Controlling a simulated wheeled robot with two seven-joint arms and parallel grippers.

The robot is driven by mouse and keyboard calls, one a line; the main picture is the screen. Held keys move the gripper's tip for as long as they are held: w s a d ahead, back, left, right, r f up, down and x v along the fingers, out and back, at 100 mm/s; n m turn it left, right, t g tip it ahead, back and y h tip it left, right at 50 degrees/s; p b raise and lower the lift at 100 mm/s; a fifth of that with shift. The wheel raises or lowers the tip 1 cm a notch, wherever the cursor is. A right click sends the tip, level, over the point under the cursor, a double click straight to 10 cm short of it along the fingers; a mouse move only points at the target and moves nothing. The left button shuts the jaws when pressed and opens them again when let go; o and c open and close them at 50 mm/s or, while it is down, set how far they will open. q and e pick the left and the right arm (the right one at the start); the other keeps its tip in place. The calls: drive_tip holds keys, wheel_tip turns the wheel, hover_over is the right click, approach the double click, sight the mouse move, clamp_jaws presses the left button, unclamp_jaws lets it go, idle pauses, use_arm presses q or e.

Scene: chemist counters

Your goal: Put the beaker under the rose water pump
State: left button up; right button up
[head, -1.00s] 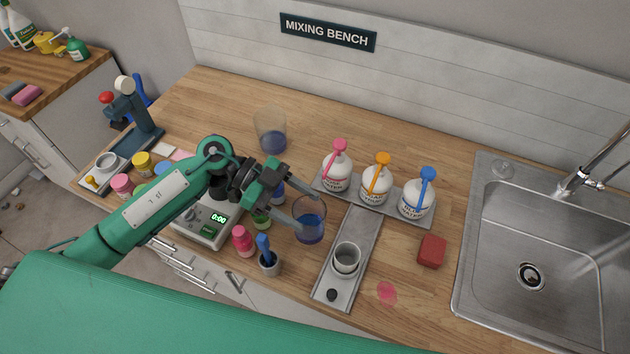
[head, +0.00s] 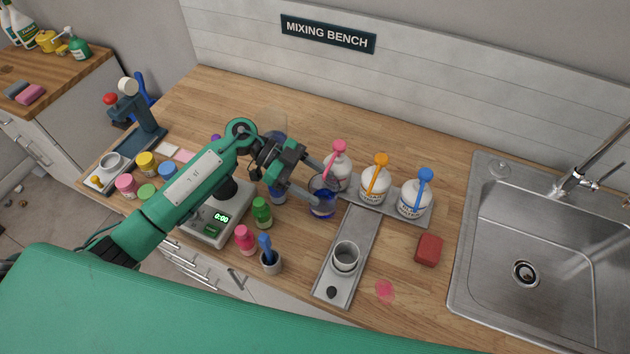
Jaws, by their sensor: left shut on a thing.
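A clear beaker (head: 322,208) with blue in its lower part is between the fingers of my left gripper (head: 318,187), which is shut on it. It is upright in front of the pink-topped pump bottle (head: 338,163), just below its spout in the picture. I cannot tell whether it touches the counter. The pink pump is the leftmost of three in a row, beside an orange-topped pump (head: 376,180) and a blue-topped pump (head: 415,195). Their label text is too small to read surely. My right gripper is not in view.
A grey tray (head: 365,228) with a small cup (head: 346,256) lies right of the beaker. A scale (head: 208,226), green bottle (head: 262,212) and pink bottle (head: 245,240) are left. Another glass (head: 272,122) stands behind my arm. A red block (head: 428,249) and sink (head: 540,240) are right.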

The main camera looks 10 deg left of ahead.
use_arm(q)
drive_tip(key=shift+w+d+f+p, duration=0.1)
drive_tip(key=shift+w+f+p, duration=0.05)
drive_tip(key=shift+f+p, duration=0.25)
drive_tip(key=shift+f, duration=0.2)
drive_tip(key=o, duration=1.2)
drive_tip(key=shift+f, duration=0.1)
